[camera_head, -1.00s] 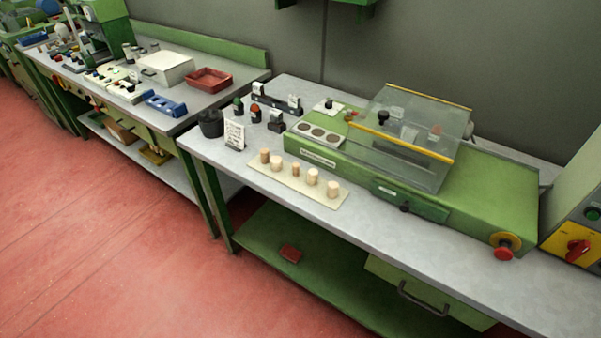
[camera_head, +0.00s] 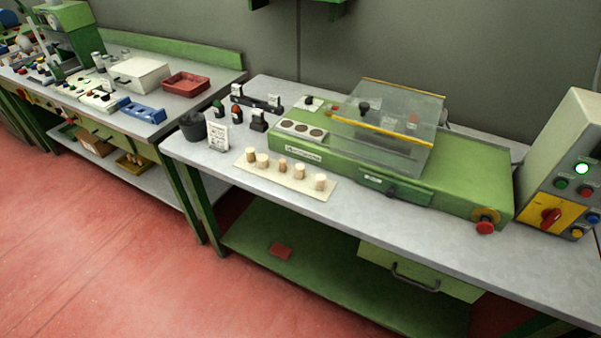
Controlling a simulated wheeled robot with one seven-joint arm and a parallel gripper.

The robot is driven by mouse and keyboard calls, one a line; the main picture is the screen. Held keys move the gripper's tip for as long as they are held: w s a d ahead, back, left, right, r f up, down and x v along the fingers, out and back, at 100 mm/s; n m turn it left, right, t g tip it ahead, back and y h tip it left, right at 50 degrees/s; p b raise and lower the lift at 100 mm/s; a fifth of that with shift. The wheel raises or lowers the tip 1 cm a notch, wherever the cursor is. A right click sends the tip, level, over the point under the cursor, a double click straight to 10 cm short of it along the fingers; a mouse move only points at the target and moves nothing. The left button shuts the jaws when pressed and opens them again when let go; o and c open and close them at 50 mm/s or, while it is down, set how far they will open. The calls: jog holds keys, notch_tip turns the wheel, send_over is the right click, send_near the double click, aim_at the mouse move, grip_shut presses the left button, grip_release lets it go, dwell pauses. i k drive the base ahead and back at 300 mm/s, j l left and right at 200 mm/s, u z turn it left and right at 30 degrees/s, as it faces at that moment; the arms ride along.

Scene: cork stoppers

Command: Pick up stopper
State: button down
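Several cork stoppers stand upright in a row on a pale board (camera_head: 326,193) near the front edge of the right workbench. From left to right, I see a stopper at the left end (camera_head: 251,155), a wider one beside it (camera_head: 263,160), a small narrow one in the middle (camera_head: 283,166), another (camera_head: 299,171), and one at the right end (camera_head: 320,181). None of them is covered by anything. My gripper is not in view.
Behind the stoppers is a green machine (camera_head: 345,157) with a clear hinged cover (camera_head: 385,120). A dark cup (camera_head: 193,128) and a printed card (camera_head: 218,136) stand to their left. A control box (camera_head: 560,170) is at right. Red floor in front is clear.

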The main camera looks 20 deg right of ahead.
aim_at(299, 168)
jog(key=i+j+z, duration=0.3)
jog(key=j, duration=0.35)
jog(key=i+j+z, duration=0.15)
jog(key=j, duration=0.2)
jog(key=i+j+z, duration=0.15)
jog(key=j, duration=0.25)
jog(key=i+j+z, duration=0.15)
jog(key=j, duration=0.25)
jog(key=i+j+z, duration=0.15)
jog(key=j, duration=0.25)
